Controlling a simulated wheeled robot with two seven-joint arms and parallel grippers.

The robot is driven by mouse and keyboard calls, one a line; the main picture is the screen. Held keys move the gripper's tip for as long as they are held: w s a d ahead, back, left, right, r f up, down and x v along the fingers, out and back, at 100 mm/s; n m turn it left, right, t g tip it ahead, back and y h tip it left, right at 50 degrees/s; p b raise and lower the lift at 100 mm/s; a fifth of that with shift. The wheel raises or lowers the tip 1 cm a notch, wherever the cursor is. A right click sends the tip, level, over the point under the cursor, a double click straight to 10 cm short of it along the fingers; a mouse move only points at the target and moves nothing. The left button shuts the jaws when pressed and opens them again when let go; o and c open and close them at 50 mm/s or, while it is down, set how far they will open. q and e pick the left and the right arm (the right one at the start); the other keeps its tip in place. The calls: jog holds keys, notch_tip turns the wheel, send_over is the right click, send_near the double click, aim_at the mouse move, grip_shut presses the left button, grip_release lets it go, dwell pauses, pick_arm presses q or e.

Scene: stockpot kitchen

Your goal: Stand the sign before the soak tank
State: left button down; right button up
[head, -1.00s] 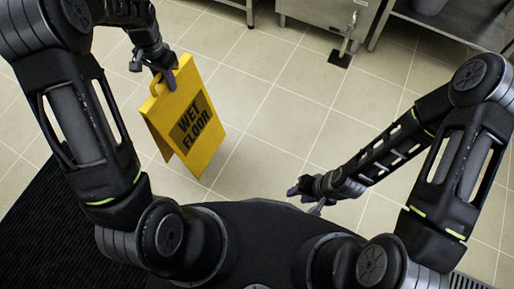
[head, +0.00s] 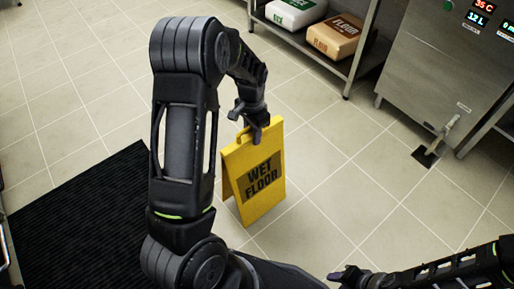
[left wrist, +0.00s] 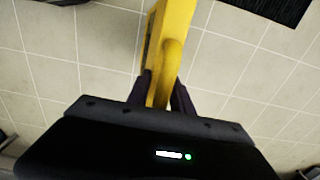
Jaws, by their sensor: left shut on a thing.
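The yellow WET FLOOR sign (head: 264,195) hangs upright, its two panels spread in an A shape. My left gripper (head: 256,131) is shut on its top handle; in the left wrist view the fingers (left wrist: 164,95) sit on both sides of the yellow handle (left wrist: 172,58). Whether the sign's feet touch the floor I cannot tell. The steel soak tank (head: 425,75) stands at the upper right, with a tap on its front and lit readouts. The sign is to the left of it and nearer to me. My right gripper (head: 345,275) is at the bottom, away from the sign, its jaws unclear.
A steel shelf (head: 345,72) left of the tank holds a flour bag (head: 335,35) and a green-and-white bag (head: 296,10). A dark floor drain (head: 425,157) lies under the tap. A black ribbed mat (head: 85,220) lies at left. Tiled floor between sign and tank is clear.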

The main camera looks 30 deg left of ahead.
pick_arm(q)
jog(key=shift+f, duration=0.75)
jog(key=shift+f+b, duration=0.5)
jog(key=shift+f, duration=1.35)
jog(key=shift+f, duration=0.15)
jog(key=c, duration=1.1)
grip_release()
